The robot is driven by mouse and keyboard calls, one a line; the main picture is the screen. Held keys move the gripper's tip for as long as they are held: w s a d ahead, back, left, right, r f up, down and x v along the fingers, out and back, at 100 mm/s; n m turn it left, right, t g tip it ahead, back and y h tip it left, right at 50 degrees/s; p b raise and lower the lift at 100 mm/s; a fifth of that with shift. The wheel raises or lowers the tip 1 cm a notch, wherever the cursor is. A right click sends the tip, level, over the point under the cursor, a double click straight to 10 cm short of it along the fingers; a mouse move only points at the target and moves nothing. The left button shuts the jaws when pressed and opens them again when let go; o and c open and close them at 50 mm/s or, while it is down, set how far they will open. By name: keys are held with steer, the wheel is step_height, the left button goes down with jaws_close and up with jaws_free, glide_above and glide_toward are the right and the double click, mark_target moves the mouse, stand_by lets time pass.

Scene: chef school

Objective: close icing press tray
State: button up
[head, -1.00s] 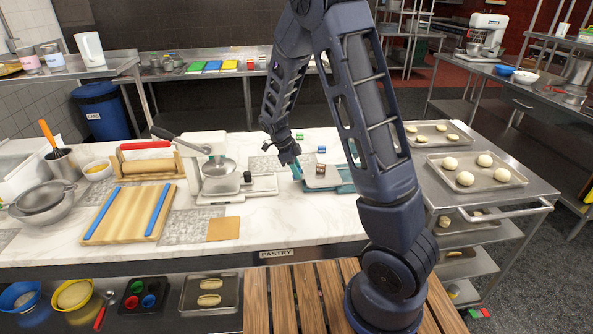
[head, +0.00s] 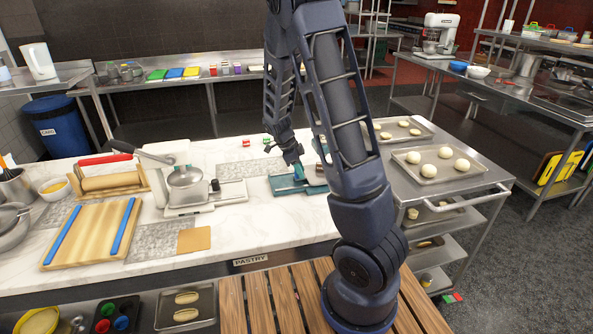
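A low teal press-like unit (head: 285,187) lies on the marble counter, its right part hidden behind my arm. I take it to be the icing press, but its tray is not clearly visible. A small brown and pale piece (head: 320,172) shows at the arm's edge. My gripper (head: 299,172) points down at the unit, with a teal tip at or just above its top; contact is unclear. Its fingers are too small to tell open from shut. A white lever press (head: 172,205) with a metal bowl stands to the left.
A wooden board (head: 90,235) with blue side strips and a rolling pin (head: 110,181) lie further left. A steel cart (head: 470,190) with dough trays stands at right. Small red and green blocks (head: 266,141) sit behind. Marble in front of the teal unit is clear.

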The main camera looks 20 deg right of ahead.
steer(key=shift+o, duration=1.1)
steer(key=shift+a, duration=0.1)
steer(key=v, duration=1)
steer(key=shift+r, duration=0.35)
steer(key=shift+a, duration=0.1)
steer(key=s+d+r+n+t+y, duration=0.1)
steer(key=s+d+r+n+t, duration=0.1)
steer(key=s+r+n, duration=0.3)
steer(key=s+d+r+n+t+y, duration=0.2)
steer(key=s+r+n, duration=0.3)
steer(key=s+n, duration=0.4)
steer(key=s+d+r+n+t+y, duration=0.1)
steer(key=s+d+r+n, duration=0.2)
steer(key=s, duration=0.9)
step_height(320, 180, up, 3)
steer(key=n, duration=0.4)
steer(key=shift+t, duration=0.4)
